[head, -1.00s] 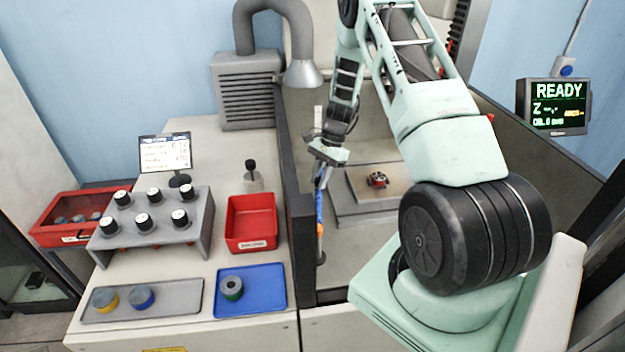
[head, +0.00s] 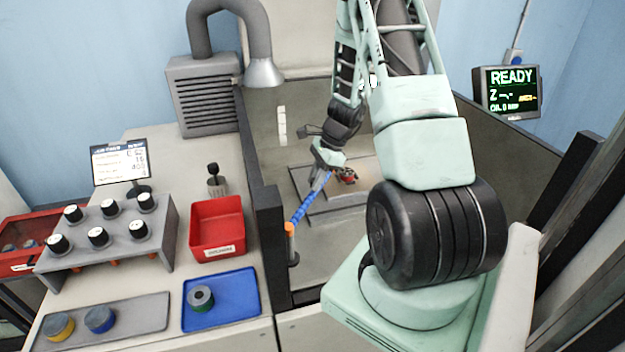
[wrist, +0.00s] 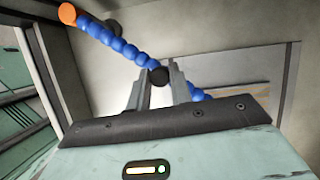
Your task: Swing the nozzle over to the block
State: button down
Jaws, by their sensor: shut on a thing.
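The nozzle is a blue beaded hose (head: 304,207) with an orange joint (head: 290,228) at its foot, by the tank's left wall. It leans up and right from there to my gripper (head: 325,164). In the wrist view, my gripper (wrist: 157,82) is shut on a dark ball of the hose, with blue beads (wrist: 120,45) running up left to the orange joint (wrist: 67,13). More blue beads show right of the jaws. A small red and dark thing (head: 348,176), apparently at the block, sits just right of my gripper; my arm partly hides this area. The nozzle tip is not clear.
The tank's dark left wall (head: 262,190) stands beside the hose. A grey extraction hood (head: 264,73) hangs at the back left. A red bin (head: 217,226), blue tray (head: 221,300) and knob rack (head: 110,235) fill the left bench. The tank floor around the plate is mostly clear.

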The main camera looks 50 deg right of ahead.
jog(key=shift+s+d, duration=0.1)
jog(key=c, duration=1.3)
grip_release()
jog(key=shift+o, duration=0.2)
jog(key=b+v, duration=0.3)
jog(key=v, duration=1.4)
jog(key=shift+r, duration=0.25)
